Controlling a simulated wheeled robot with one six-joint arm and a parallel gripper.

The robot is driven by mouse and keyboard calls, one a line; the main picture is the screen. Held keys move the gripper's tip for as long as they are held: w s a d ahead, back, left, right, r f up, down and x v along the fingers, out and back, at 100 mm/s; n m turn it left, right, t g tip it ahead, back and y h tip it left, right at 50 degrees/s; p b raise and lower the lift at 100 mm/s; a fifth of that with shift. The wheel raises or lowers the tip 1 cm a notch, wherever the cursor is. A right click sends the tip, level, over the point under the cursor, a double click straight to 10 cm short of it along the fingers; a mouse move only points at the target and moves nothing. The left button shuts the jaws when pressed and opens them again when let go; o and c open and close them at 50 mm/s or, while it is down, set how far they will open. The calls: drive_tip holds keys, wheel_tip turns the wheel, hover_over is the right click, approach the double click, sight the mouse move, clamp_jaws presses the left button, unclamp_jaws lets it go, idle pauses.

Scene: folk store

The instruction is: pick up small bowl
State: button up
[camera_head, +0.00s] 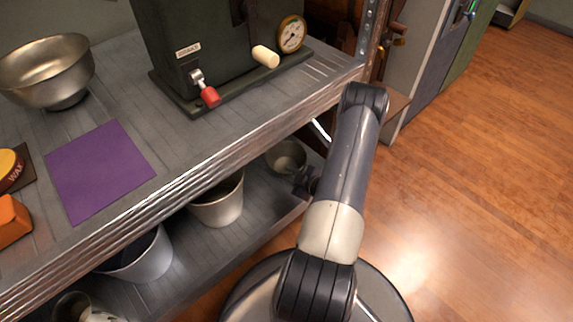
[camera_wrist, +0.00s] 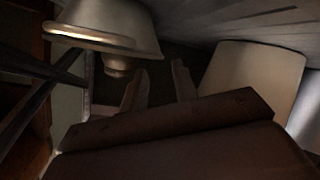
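The small bowl (camera_head: 287,155) is metallic and sits on the lower shelf, near its right end. In the wrist view a rounded metal vessel that looks like this bowl (camera_wrist: 112,22) shows at the upper left, close beyond the fingers. My gripper (camera_head: 304,183) reaches under the upper shelf beside the bowl, small and dark in the head view. In the wrist view my gripper (camera_wrist: 159,84) has its two fingers apart with nothing between them. I cannot tell whether a finger touches the bowl.
A pale bucket (camera_head: 218,204) stands left of the bowl, also at right in the wrist view (camera_wrist: 255,75). A grey bucket (camera_head: 148,262) is farther left. The upper shelf (camera_head: 245,135) overhangs, bearing a larger bowl (camera_head: 48,72), purple sheet (camera_head: 98,170) and dark machine (camera_head: 195,50). Floor (camera_head: 480,190) is clear.

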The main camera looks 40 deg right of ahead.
drive_tip(key=b+x, duration=0.1)
drive_tip(key=x, duration=0.4)
drive_tip(key=shift+w+f+b, duration=0.1)
drive_tip(key=shift+w+b, duration=0.2)
drive_tip(key=shift+b, duration=0.05)
drive_tip(key=shift+c, duration=0.2)
clamp_jaws()
